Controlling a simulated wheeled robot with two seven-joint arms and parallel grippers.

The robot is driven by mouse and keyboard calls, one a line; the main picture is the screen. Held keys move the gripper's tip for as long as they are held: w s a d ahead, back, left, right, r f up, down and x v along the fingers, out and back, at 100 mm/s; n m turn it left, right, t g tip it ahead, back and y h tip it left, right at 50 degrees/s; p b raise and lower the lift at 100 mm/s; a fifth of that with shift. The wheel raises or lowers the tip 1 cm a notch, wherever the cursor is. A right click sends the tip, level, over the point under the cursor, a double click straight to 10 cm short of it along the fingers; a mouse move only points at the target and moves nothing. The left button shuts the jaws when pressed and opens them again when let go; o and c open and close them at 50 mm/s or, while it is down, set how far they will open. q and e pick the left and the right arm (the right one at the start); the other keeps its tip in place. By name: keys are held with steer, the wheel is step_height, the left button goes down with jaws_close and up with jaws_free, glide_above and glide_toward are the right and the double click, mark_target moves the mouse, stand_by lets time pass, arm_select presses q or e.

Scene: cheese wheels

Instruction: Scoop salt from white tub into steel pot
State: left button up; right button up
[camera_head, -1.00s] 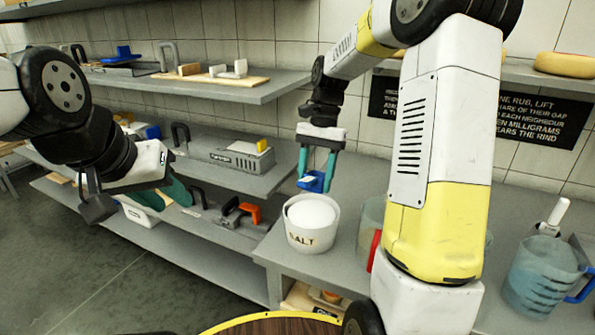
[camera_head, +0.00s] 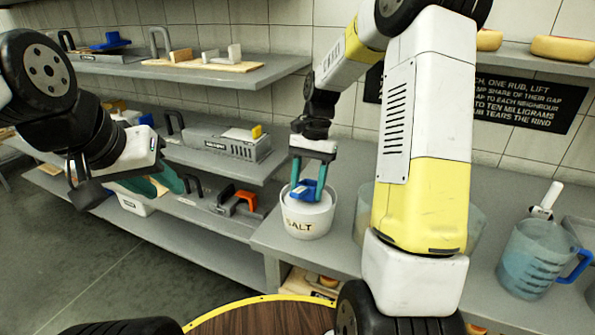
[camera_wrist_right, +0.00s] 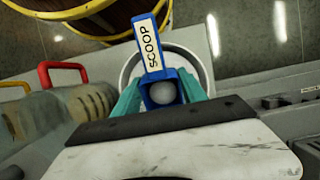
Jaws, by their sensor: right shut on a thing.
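The white tub (camera_head: 306,226) marked SALT stands at the shelf's front left corner in the head view; its rim (camera_wrist_right: 204,62) shows behind the scoop in the right wrist view. My right gripper (camera_head: 309,192) is shut on a blue scoop (camera_head: 308,190) at the tub's mouth. In the wrist view the scoop's handle (camera_wrist_right: 151,45) carries a SCOOP label, and a pale rounded patch shows in its bowl; I cannot tell how deep it sits in the salt. My left gripper (camera_head: 156,186) is empty, fingers apart, at the left. I cannot make out a steel pot.
A translucent jug with a blue handle (camera_head: 534,258) stands at the right. Other clear containers are partly hidden behind my right arm. A round wooden top with a yellow rim (camera_head: 262,317) is at the front. Shelves with tools line the left.

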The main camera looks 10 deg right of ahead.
step_height(320, 180, up, 8)
stand_by(1.0)
stand_by(0.4)
